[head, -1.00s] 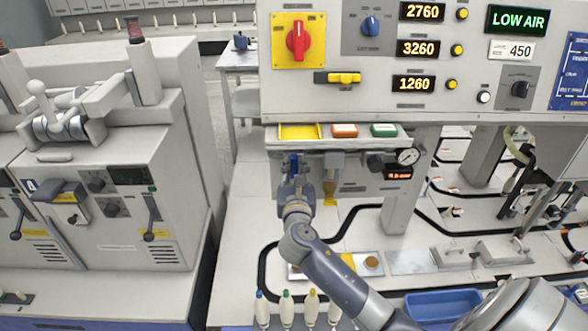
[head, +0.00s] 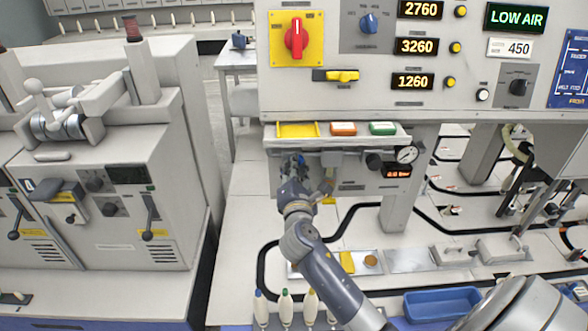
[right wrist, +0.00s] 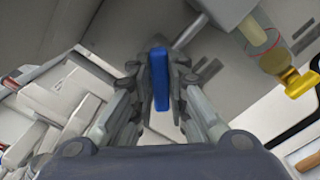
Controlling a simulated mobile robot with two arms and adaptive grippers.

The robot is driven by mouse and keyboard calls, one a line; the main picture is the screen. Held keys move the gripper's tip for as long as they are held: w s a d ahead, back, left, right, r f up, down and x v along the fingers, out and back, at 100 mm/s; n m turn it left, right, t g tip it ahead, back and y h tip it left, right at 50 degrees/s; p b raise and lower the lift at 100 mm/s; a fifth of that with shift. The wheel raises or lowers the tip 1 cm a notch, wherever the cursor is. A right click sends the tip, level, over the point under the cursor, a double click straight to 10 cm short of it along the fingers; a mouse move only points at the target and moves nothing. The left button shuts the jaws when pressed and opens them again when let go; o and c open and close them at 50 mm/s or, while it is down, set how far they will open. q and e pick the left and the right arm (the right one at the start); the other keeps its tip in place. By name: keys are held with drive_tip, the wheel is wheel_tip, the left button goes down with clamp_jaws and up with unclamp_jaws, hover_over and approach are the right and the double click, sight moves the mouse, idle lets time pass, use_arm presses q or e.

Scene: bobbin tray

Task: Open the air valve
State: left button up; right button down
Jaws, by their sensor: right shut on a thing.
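The air valve has a blue lever (right wrist: 160,78), seen in the right wrist view between the two fingers of my right gripper (right wrist: 160,90). The fingers are shut on it, one on each side. A grey pipe runs diagonally behind the lever. In the head view my right gripper (head: 292,168) is below the shelf under the panel, and it hides most of the lever. The round pressure gauge (head: 407,154) is to the right; its needle is too small to read. The panel display (head: 515,17) reads LOW AIR. My left gripper is out of view.
A filter bowl with a yellow bottom (right wrist: 295,80) hangs close to the right of my gripper. Yellow, orange and green trays (head: 298,130) are on the shelf above. Several bottles (head: 285,305) and a blue bin (head: 440,304) are at the front.

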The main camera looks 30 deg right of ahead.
drive_tip(key=shift+d+f+m+b, duration=0.15)
drive_tip(key=shift+m+b, duration=0.4)
drive_tip(key=shift+m, duration=1.6)
drive_tip(key=shift+a+f+m+b, duration=0.15)
drive_tip(key=shift+m+b, duration=0.35)
drive_tip(key=shift+m, duration=1.65)
drive_tip(key=c, duration=1.6)
unclamp_jaws()
drive_tip(key=shift+d, duration=0.1)
drive_tip(key=shift+o, duration=0.2)
drive_tip(key=v, duration=0.7)
drive_tip(key=shift+s+a, duration=0.2)
drive_tip(key=shift+s, duration=0.05)
